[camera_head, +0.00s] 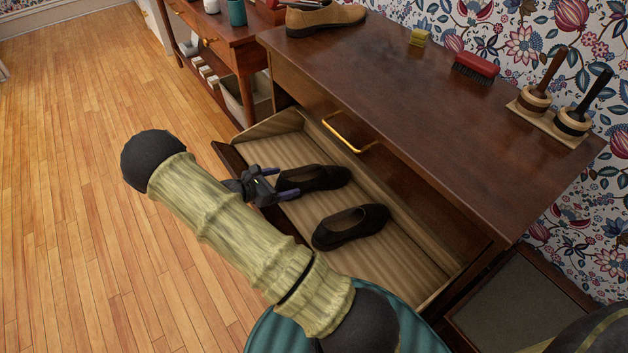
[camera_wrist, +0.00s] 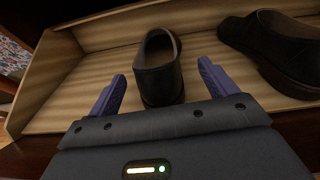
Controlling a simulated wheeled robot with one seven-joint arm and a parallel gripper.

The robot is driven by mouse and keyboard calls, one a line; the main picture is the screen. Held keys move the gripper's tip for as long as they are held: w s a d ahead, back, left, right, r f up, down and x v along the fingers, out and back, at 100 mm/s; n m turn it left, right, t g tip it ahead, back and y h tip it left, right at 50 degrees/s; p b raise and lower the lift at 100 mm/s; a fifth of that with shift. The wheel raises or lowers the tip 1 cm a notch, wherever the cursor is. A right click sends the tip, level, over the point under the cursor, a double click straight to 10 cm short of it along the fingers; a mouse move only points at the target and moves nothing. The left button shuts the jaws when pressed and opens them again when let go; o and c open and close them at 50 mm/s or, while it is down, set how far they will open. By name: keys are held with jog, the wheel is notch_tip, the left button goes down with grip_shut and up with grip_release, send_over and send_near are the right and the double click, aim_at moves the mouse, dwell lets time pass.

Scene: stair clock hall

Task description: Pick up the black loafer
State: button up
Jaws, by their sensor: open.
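Two black loafers lie in an open drawer. One loafer (camera_head: 314,177) is at the drawer's middle, close to my gripper; it also shows in the wrist view (camera_wrist: 158,69), pointing away between the fingers. The other loafer (camera_head: 350,227) lies nearer the camera and shows at the upper right of the wrist view (camera_wrist: 276,45). My gripper (camera_head: 270,185) is over the drawer's front side, open, its blue fingers (camera_wrist: 160,88) on either side of the first loafer's near end. I cannot tell whether either finger touches it.
The drawer (camera_head: 300,122) has low wooden walls and a ridged floor. Wooden floor at left is clear.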

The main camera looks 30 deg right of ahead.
aim_at(294, 178)
jog(key=b+x, duration=0.1)
jog(key=x, duration=0.3)
jog(key=shift+w+d+f, duration=0.1)
jog(key=shift+w+d, duration=0.05)
jog(key=shift+w, duration=0.05)
jog(key=shift+w+d+f, duration=0.1)
jog(key=shift+w+d, duration=0.05)
jog(key=shift+d, duration=0.25)
jog(key=shift+a, duration=0.2)
jog(key=shift+d, duration=0.15)
jog(key=shift+d, duration=0.1)
jog(key=shift+c, duration=0.3)
jog(key=c, duration=1.6)
